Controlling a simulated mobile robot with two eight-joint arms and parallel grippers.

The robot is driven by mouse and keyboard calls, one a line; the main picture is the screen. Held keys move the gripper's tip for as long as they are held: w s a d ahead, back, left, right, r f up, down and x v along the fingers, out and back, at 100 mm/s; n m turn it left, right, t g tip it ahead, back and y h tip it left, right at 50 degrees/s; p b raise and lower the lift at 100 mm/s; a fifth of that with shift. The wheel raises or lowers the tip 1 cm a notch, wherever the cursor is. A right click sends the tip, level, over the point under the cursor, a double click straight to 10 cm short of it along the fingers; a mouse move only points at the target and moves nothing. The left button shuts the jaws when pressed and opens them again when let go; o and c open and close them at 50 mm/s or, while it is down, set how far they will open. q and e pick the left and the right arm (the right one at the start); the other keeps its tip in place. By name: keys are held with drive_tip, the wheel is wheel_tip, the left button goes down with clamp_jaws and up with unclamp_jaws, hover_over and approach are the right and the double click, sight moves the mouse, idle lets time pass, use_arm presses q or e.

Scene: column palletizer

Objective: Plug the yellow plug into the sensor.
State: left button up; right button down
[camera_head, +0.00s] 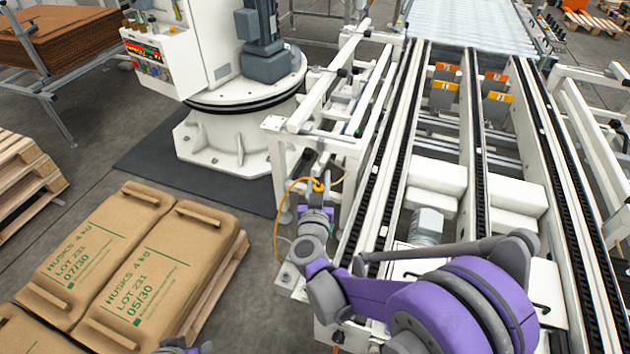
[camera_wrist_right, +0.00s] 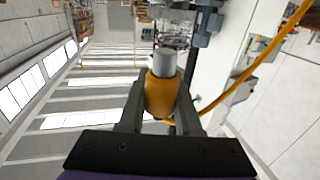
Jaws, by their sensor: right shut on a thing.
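The yellow plug (camera_wrist_right: 161,95) is between the two dark fingers of my right gripper (camera_wrist_right: 160,108) in the right wrist view. Its grey cylindrical end points away from the gripper, and a yellow cable runs off to the upper right. In the head view the plug (camera_head: 319,187) is a small yellow spot at the tip of my right gripper (camera_head: 317,193), beside the white conveyor frame. I cannot make out the sensor for certain in either view. A small part of my left arm shows at the bottom edge of the head view; its fingers cannot be made out.
The white conveyor frame (camera_head: 345,146) stands close to my right gripper. The yellow cable (camera_head: 278,220) loops to its left. Sacks (camera_head: 160,270) lie on a pallet at the left. A white robot base (camera_head: 235,140) stands behind on a dark mat (camera_head: 150,165).

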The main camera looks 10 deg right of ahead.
wheel_tip(320, 180, down, 7)
drive_tip(key=b, duration=0.3)
drive_tip(key=shift+b, duration=0.4)
drive_tip(key=shift+r, duration=0.1)
idle(0.7)
drive_tip(key=shift+b, duration=0.35)
drive_tip(key=shift+f+b, duration=0.6)
drive_tip(key=shift+f, duration=0.1)
drive_tip(key=shift+f+b, duration=0.75)
drive_tip(key=shift+f, duration=0.05)
idle(0.8)
drive_tip(key=c, duration=0.5)
unclamp_jaws()
